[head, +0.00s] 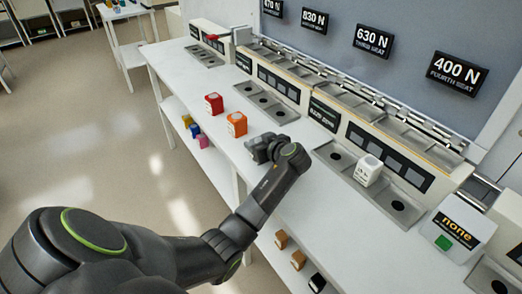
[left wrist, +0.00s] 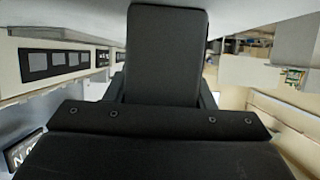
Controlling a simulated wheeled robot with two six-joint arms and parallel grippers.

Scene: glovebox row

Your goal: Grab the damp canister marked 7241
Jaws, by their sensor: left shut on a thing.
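Several small box-shaped canisters show in the head view, and any numbers on them are too small to read. A red canister (head: 213,103) and an orange canister (head: 237,124) stand on the white bench (head: 205,82). A white canister (head: 368,170) sits in the bench row at right. My left gripper (head: 262,148) is low over the bench, just right of the orange canister and apart from it. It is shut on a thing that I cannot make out. In the left wrist view dark gripper parts (left wrist: 165,55) fill the middle. I cannot tell which canister is damp. My right gripper is out of view.
Recessed metal trays with round holes (head: 265,100) line the bench beside panelled units. A box reading "none" with a green square (head: 457,229) stands at right. Several coloured canisters, one of them yellow (head: 187,121), are on the lower shelf. The floor at left is clear.

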